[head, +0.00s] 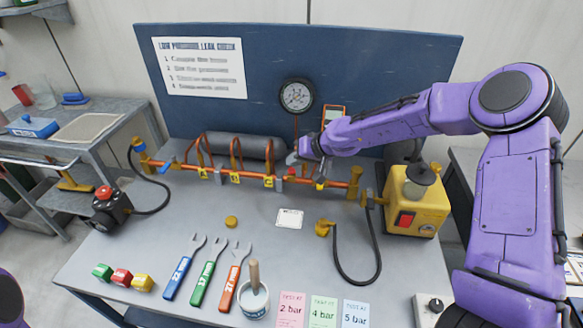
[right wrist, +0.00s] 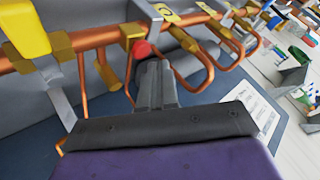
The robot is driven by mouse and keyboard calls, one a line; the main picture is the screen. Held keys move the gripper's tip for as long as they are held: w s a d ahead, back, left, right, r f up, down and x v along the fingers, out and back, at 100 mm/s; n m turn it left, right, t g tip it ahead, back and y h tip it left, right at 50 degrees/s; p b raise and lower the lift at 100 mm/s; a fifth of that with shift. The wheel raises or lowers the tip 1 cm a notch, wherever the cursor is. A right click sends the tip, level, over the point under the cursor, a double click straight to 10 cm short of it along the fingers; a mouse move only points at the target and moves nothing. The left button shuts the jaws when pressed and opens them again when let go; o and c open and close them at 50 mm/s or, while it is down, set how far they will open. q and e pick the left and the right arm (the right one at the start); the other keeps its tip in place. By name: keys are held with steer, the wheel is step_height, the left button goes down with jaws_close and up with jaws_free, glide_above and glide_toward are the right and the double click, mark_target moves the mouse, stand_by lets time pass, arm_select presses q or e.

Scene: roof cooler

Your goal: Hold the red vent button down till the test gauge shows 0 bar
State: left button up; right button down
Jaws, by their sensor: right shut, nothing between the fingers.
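My right gripper (head: 302,150) is shut and empty, above the copper pipe manifold (head: 250,178). In the right wrist view its closed fingers (right wrist: 155,75) point at a small red button (right wrist: 141,50) on the pipework. The button shows right at the fingertips; I cannot tell whether they touch or press it. My left gripper is out of view.
A black box with a red knob (head: 104,193) stands left and a yellow pump unit (head: 414,202) right. Several wrenches (head: 205,270), coloured caps (head: 122,278), a cup (head: 253,298) and bar cards (head: 323,312) lie in front. The bench middle is mostly clear.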

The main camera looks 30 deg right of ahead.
step_height(320, 180, up, 5)
steer(key=p, duration=0.4)
steer(key=shift+p, duration=0.35)
stand_by(1.8)
